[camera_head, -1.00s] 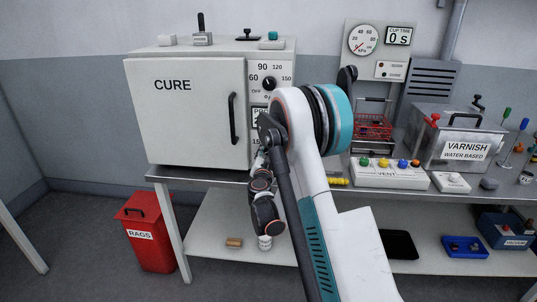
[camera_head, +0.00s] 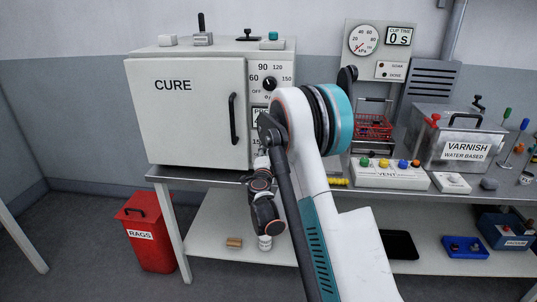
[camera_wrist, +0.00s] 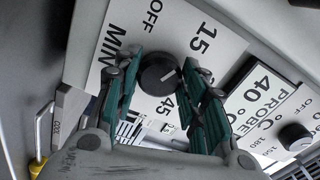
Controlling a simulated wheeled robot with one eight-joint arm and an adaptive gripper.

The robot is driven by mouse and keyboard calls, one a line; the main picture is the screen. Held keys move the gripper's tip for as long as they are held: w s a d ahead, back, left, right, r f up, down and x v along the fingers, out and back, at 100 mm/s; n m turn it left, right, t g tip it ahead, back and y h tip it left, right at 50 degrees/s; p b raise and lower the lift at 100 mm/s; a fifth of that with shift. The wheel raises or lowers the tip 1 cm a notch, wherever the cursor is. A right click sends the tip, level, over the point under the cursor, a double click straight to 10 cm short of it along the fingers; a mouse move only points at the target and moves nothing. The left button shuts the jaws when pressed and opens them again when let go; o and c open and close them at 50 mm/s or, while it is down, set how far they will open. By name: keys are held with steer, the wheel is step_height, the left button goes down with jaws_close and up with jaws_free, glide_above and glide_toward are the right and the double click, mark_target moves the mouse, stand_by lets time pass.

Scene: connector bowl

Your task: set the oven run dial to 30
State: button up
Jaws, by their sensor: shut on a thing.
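The oven run dial is a round black knob (camera_wrist: 154,79) on a white plate lettered MIN, OFF, 15 and 45, in the wrist view. Its white pointer line points right and slightly up, to between 15 and 45. The scale mark there is hidden behind the right finger. My gripper (camera_wrist: 160,84) is shut on the knob, one teal-padded finger on each side. In the head view the white oven (camera_head: 188,108) marked CURE stands on the bench. My arm hides the run dial and my gripper there.
A probe dial (camera_wrist: 295,137) with its own plate is right of the run dial. A VENT button box (camera_head: 388,178) and varnish tank (camera_head: 455,140) stand to the right on the bench.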

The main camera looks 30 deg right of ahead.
steer(key=m, duration=1.1)
steer(key=shift+s+m, duration=0.1)
steer(key=shift+m, duration=0.3)
stand_by(0.3)
steer(key=o, duration=1.1)
steer(key=shift+c, duration=0.2)
steer(key=v, duration=1.2)
